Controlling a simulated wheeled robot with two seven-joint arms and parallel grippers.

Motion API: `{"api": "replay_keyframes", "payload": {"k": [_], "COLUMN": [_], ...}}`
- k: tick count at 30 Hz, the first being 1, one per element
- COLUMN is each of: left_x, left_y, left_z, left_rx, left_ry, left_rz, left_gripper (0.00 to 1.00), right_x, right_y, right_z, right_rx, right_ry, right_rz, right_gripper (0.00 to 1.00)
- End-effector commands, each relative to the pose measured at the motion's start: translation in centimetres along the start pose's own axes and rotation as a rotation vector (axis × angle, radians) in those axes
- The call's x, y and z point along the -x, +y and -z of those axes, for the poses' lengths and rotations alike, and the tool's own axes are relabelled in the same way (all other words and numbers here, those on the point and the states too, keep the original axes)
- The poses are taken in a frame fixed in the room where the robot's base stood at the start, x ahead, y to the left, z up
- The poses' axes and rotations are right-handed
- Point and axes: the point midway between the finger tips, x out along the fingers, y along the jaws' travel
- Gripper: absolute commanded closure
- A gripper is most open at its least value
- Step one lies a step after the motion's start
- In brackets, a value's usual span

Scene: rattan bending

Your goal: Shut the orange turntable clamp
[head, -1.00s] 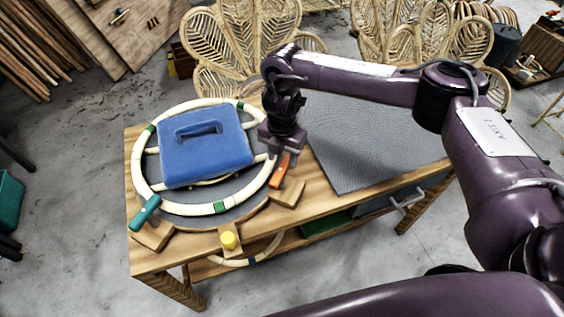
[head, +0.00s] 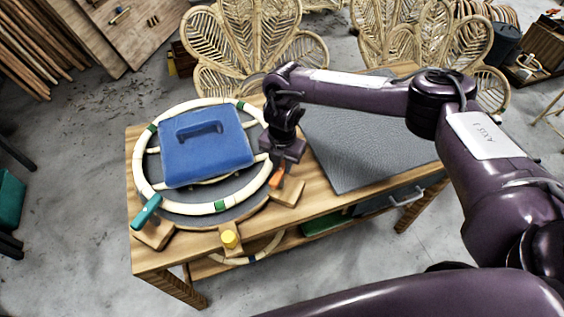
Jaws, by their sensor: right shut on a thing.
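The orange turntable clamp (head: 276,180) is at the right front of the round turntable (head: 245,207), beside a wooden block. My right gripper (head: 281,168) is over it from above and shut on its handle. The gripper hides the handle's upper part, so how far the clamp is closed cannot be told. A cream rattan ring (head: 187,208) lies around the turntable's edge, close to the clamp. A teal clamp (head: 146,211) is at the left front and a yellow knob (head: 229,239) at the front. My left gripper is not in view.
A blue case-like block with a handle (head: 205,158) sits inside the ring. A grey mat (head: 365,150) covers the right of the wooden workbench (head: 330,200). Rattan chair backs (head: 240,45) stand behind the bench.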

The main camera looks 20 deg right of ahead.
Motion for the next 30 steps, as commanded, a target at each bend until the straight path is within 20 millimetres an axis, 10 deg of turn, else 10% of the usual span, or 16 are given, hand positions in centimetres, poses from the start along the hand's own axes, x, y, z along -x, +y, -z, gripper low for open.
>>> {"api": "replay_keyframes", "payload": {"k": [30], "left_x": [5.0], "left_y": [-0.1], "left_z": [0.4], "left_rx": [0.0], "left_ry": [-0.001], "left_rz": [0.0], "left_gripper": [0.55], "right_x": [0.4], "right_y": [-0.6], "right_z": [0.3], "right_rx": [-0.672], "right_ry": [0.003], "right_rz": [0.002], "right_gripper": [0.99]}}
